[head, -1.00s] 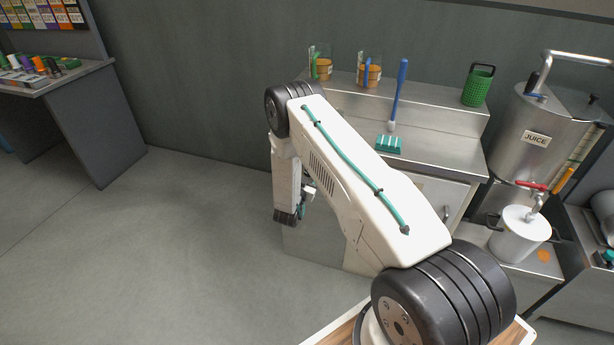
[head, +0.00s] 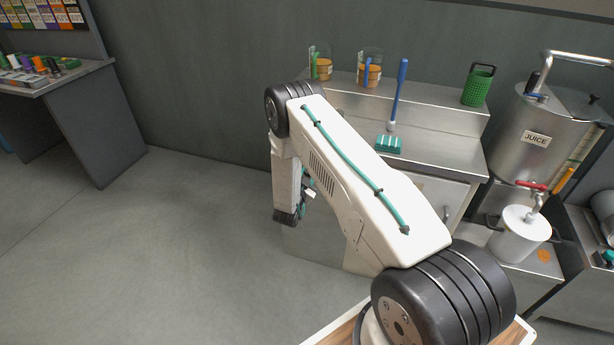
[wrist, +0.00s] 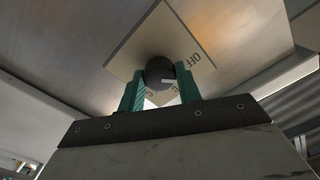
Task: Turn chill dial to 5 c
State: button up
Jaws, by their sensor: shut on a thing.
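The chill dial (wrist: 159,71) is a dark round knob with a white pointer mark, in the wrist view. It sits on a square pale plate (wrist: 139,48) with "OFF" printed at its right and other marks partly hidden lower down.
A steel counter (head: 455,150) with a blue-handled brush (head: 399,95), jars (head: 369,70) and a green basket (head: 478,86) stands behind my arm. A juice tank (head: 545,130) and white pot (head: 518,235) are at right. The floor at left is clear.

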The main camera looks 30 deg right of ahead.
jog(key=m, duration=0.4)
jog(key=shift+s+f+m, duration=0.1)
jog(key=shift+s+m, duration=0.05)
jog(key=shift+m, duration=0.15)
jog(key=m, duration=1)
jog(key=shift+f+m, duration=0.1)
jog(key=shift+m, duration=2.6)
jog(key=o, duration=1)
